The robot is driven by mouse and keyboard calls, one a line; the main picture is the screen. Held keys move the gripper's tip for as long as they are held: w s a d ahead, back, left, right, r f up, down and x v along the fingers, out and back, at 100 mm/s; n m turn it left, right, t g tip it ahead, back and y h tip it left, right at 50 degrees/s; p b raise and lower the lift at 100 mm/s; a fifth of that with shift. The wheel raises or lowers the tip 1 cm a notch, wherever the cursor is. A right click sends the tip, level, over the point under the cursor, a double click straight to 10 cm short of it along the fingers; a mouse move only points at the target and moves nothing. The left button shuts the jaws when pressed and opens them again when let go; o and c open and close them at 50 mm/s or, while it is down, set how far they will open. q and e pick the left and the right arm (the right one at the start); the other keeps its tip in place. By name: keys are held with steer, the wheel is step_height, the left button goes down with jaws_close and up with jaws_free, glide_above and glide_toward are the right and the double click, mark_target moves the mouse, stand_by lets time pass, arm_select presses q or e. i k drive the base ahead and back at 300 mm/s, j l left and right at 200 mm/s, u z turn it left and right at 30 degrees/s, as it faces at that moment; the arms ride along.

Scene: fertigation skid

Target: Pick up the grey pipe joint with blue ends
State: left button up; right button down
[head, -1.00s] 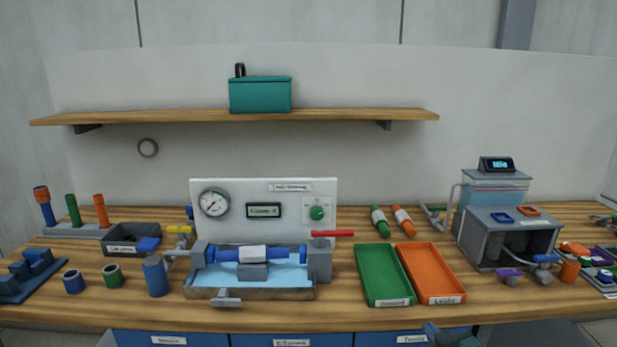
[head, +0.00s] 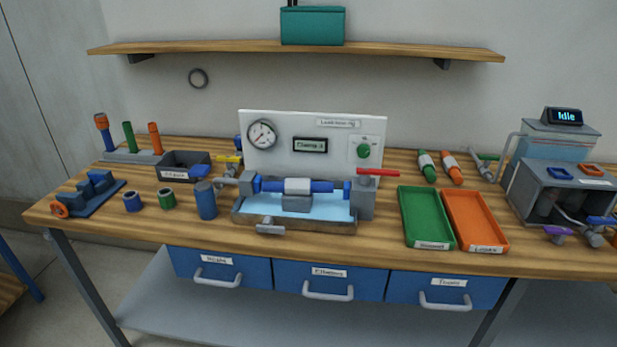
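A light grey pipe joint with blue ends (head: 298,186) lies level across the test rig, above its shallow water bath (head: 265,207). A red lever (head: 377,172) tops the right block. Neither of my grippers is in view.
A white gauge panel (head: 315,125) stands behind the rig. A green tray (head: 427,243) and an orange tray (head: 485,246) lie to its right. A blue cylinder (head: 206,200) stands close on its left. A shelf (head: 240,46) hangs above. Blue drawers (head: 330,280) are below.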

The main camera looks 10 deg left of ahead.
mark_target(289, 186)
steer(key=i+j, duration=0.15)
steer(key=j, duration=0.25)
steer(key=i+j, duration=0.15)
steer(key=j, duration=0.2)
steer(key=i+j, duration=0.15)
steer(key=j, duration=0.25)
steer(key=i+j, duration=0.1)
steer(key=j, duration=0.3)
